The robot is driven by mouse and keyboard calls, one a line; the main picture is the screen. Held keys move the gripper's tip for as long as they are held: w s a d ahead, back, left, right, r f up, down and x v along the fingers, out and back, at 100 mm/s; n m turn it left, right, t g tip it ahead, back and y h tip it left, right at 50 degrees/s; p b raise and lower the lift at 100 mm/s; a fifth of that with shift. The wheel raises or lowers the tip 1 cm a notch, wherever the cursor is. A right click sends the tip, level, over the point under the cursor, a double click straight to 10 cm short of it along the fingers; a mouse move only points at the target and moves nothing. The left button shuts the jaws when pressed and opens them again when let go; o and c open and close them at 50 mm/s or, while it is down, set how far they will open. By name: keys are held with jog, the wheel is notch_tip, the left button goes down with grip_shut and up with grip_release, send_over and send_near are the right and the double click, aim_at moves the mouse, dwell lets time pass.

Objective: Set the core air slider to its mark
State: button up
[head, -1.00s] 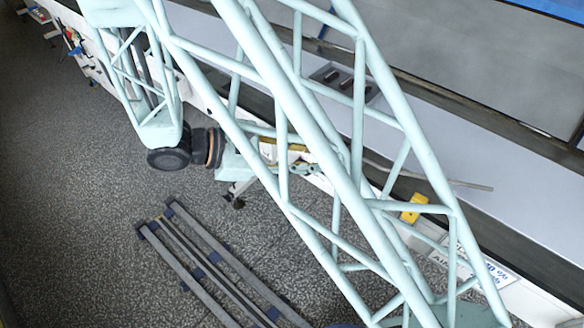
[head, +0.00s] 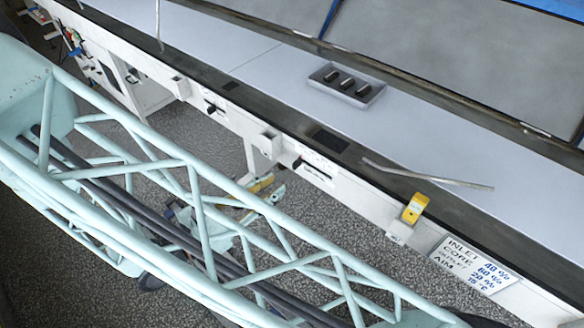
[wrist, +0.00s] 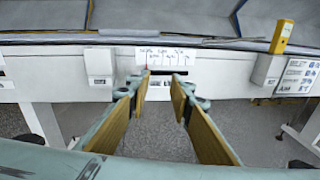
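A slider with a dark slot and a white scale label (head: 316,171) sits on the white front panel in the head view. In the wrist view its label (wrist: 166,56) and dark slot (wrist: 167,73) are straight ahead; a small red mark shows near the label's left. I cannot read which slider it is. A second slider (head: 213,107) is further left. My gripper (head: 268,190) is below and in front of the panel. In the wrist view my gripper (wrist: 160,84) is open and empty, with its fingertips apart below the slot. The knob's exact setting is unclear.
A sign (head: 472,267) lists inlet, core and other percentages. A yellow block (head: 414,208) stands on the panel's edge, near a thin rod (head: 425,175). White boxes (head: 268,142) jut from the panel. A grey tray (head: 346,85) with dark pieces lies on the pale surface.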

aim_at(293, 167)
jog(key=a+f+n+t, duration=0.1)
jog(key=s+a+f+n+t+y, duration=0.1)
jog(key=a, duration=0.1)
jog(key=shift+s+f+n, duration=0.15)
jog(key=shift+f+n, duration=0.05)
jog(key=shift+n, duration=0.1)
dwell(0.4)
jog(key=shift+b+x, duration=1)
jog(key=shift+x, duration=5.85)
jog(key=shift+a+r, duration=0.1)
grip_shut()
